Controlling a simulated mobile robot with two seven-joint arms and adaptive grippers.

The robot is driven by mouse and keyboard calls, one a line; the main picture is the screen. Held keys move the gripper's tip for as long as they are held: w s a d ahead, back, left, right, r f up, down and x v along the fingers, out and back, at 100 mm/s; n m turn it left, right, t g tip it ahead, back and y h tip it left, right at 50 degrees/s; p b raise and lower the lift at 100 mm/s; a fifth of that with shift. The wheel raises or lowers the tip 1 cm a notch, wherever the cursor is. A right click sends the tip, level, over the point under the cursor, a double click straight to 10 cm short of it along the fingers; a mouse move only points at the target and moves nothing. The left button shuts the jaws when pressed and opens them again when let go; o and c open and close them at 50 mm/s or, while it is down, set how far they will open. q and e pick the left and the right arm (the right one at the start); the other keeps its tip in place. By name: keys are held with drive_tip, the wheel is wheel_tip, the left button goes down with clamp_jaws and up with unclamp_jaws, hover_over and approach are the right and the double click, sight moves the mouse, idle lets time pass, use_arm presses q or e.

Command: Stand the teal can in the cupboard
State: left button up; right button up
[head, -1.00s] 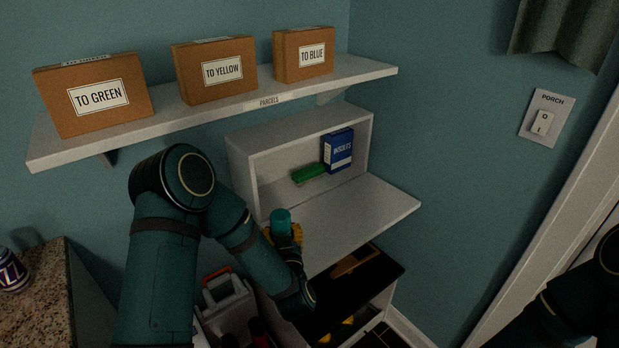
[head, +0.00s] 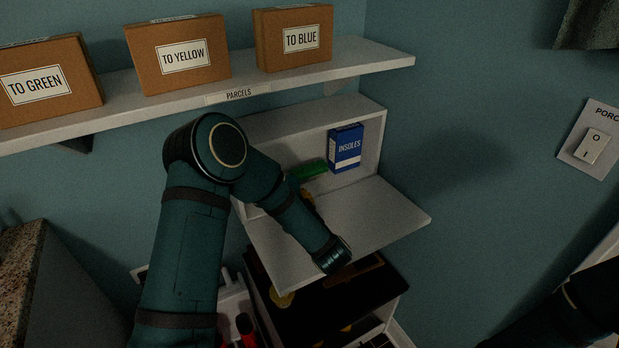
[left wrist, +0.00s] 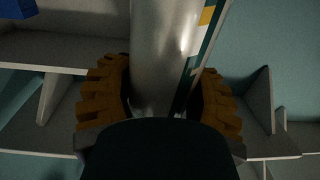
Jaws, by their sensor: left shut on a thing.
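The white cupboard (head: 312,116) is open at the front, with its flap (head: 380,222) lowered level. My left gripper (left wrist: 160,98) has its yellow-orange fingers on both sides of the teal can (left wrist: 163,45), which fills the gap in the left wrist view. There the can shows mostly bare shiny metal, with a strip of teal and white label at the right. In the head view my forearm hides the can and nearly all of that gripper; only a bit of yellow finger shows at the cupboard's opening. My right gripper is out of view.
A blue insoles box (head: 345,148) stands inside the cupboard at the right, with a green object (head: 312,169) lying left of it. The parcel shelf (head: 285,87) with several boxes overhangs the cupboard. A dark-topped unit (head: 335,298) is below the flap. The flap's right part is clear.

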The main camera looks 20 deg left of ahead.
use_arm(q)
drive_tip(key=shift+w, duration=0.15)
drive_tip(key=f+b+x, duration=0.2)
drive_tip(key=f+x, duration=0.1)
drive_tip(key=x, duration=1.5)
drive_tip(key=shift+b, duration=0.4)
drive_tip(key=shift+f, duration=0.15)
drive_tip(key=shift+f+b, duration=0.35)
drive_tip(key=shift+f, duration=0.05)
drive_tip(key=shift+f, duration=0.2)
